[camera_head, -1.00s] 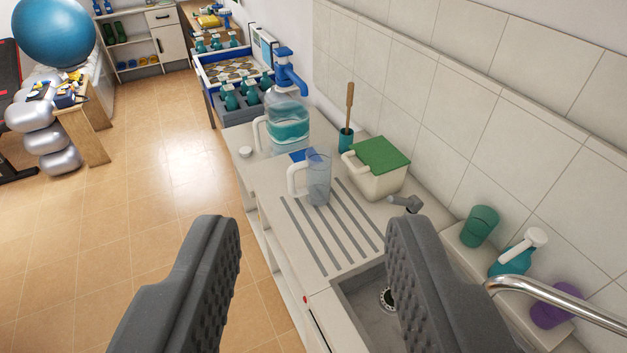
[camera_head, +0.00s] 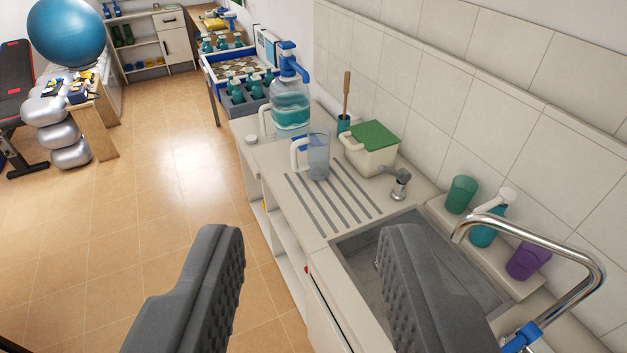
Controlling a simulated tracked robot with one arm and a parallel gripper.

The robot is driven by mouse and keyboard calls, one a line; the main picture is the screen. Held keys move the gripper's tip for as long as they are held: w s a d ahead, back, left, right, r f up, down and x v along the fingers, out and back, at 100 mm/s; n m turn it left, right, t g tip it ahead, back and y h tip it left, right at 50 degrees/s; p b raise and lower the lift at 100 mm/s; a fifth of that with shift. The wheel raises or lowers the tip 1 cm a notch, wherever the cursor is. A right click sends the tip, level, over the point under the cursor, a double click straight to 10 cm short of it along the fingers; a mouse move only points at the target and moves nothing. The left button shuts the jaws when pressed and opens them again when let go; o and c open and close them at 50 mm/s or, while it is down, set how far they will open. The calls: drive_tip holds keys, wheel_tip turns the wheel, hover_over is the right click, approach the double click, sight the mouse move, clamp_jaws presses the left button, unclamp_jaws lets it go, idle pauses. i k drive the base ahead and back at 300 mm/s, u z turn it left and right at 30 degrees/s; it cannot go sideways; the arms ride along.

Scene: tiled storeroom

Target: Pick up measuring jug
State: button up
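The measuring jug (camera_head: 318,157) is clear bluish plastic with a white handle on its left side. It stands upright on the white counter at the far end of the grooved drainboard. My gripper (camera_head: 312,262) is open and empty, its two dark padded fingers wide apart in the foreground. The jug shows beyond the gap between the fingers, well apart from them. Its base is visible on the counter.
A cream container with a green lid (camera_head: 371,149) stands close right of the jug. A large water bottle with a blue pump (camera_head: 290,98) stands behind it. The sink (camera_head: 460,270) and curved chrome faucet (camera_head: 575,262) are at the right front. Open tiled floor (camera_head: 150,210) lies left.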

sight(317, 138)
drive_tip(key=u, duration=1.85)
drive_tip(key=i, duration=2.2)
drive_tip(key=z, duration=2.9)
drive_tip(key=i, duration=0.2)
drive_tip(key=z, duration=0.5)
